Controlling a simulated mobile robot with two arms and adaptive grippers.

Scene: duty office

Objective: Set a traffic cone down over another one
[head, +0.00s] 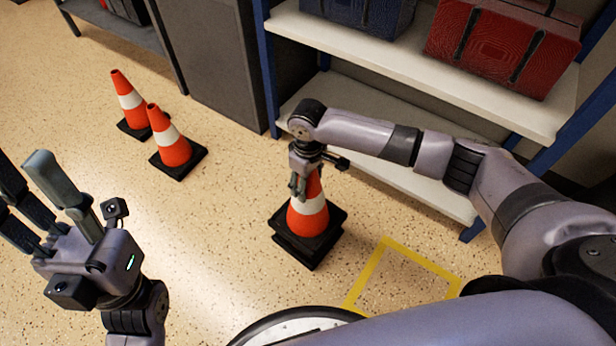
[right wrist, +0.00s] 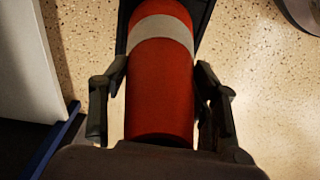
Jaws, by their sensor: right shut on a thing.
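My right gripper (head: 305,190) is shut on the top of an orange cone (head: 308,218) with a white band. In the right wrist view the cone (right wrist: 160,95) sits between the two fingers. The cone is upright. Two black square bases show one just above the other, so it sits over another cone, whose base (head: 296,252) is all that shows of it. Two more cones stand apart on the floor at the left, a farther one (head: 121,83) and a nearer one (head: 176,152). My left gripper (head: 28,172) is open and empty at the left edge.
A shelf (head: 415,65) with a red bag (head: 500,45) and a dark blue bag (head: 365,12) stands behind my right arm. A yellow square outline (head: 425,255) marks the floor right of the stacked cones. The floor between the cone groups is clear.

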